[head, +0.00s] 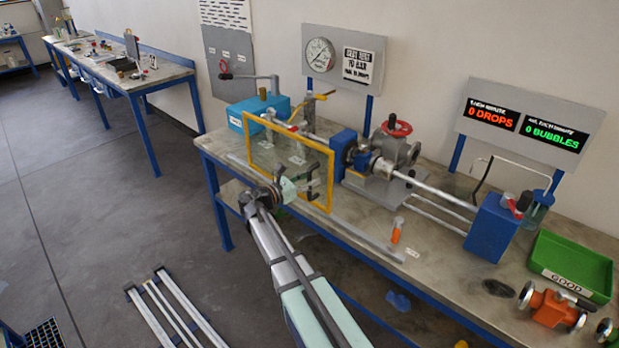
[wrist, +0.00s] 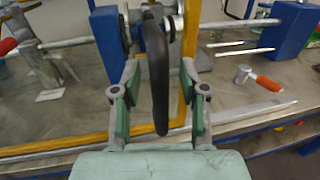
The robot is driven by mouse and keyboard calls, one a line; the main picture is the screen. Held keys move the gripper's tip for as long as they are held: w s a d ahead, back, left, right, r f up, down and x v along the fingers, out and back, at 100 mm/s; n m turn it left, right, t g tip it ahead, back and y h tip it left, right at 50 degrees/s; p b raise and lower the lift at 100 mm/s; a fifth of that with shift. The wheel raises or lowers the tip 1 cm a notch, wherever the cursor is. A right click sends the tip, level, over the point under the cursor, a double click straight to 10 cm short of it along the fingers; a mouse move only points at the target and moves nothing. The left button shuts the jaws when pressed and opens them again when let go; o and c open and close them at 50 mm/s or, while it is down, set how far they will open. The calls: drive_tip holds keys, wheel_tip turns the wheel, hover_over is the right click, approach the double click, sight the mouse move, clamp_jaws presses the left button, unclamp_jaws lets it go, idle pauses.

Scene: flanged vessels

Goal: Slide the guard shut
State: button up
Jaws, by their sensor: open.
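The guard is a clear panel in a yellow frame (head: 331,170), upright along the front of the bench at its left part. In the wrist view its yellow frame (wrist: 187,45) runs down behind my right finger. A black bar handle (head: 312,180) is on the guard's near face. The handle (wrist: 157,75) stands between my two fingers in the wrist view. My gripper (head: 297,188) is open around the handle; its fingers (wrist: 158,88) show a gap on both sides. The flanged valve (head: 392,155) with a red handwheel stands right of the guard, uncovered.
A rail (head: 365,236) runs along the bench front. An orange-handled tool (head: 396,230) lies beside it, also in the wrist view (wrist: 262,80). A blue end block (head: 492,225), a green tray (head: 572,262) and an orange valve (head: 553,305) are farther right.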

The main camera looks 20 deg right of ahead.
clamp_jaws()
